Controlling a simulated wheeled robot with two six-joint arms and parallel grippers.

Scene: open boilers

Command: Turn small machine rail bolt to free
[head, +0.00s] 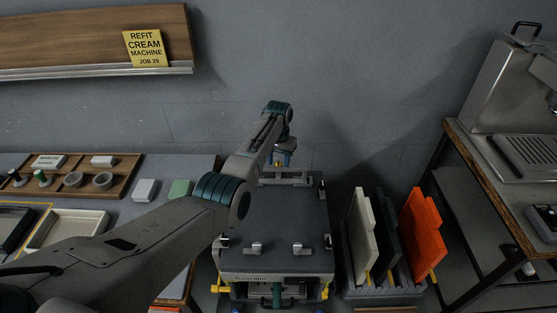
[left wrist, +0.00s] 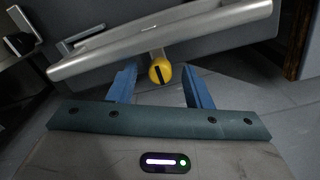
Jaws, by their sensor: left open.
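The small machine (head: 275,215) is a dark grey box with a lighter front panel, standing in the middle of the head view. My left gripper (head: 281,159) is behind its far edge, pointing down, partly hidden by my arm. In the left wrist view, a round yellow bolt (left wrist: 160,71) with a dark slot sits under a silver rail (left wrist: 185,37). The blue fingers of my left gripper are open, one on each side of the bolt, with gaps to both. Whether the bolt head is fully between the fingertips is unclear. My right gripper is out of view.
A rack with white, black and orange panels (head: 424,232) stands right of the machine. A steel appliance (head: 515,85) sits on a wooden-edged table at right. A wooden tray (head: 120,175) of small parts lies on the left bench. A grey wall is behind.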

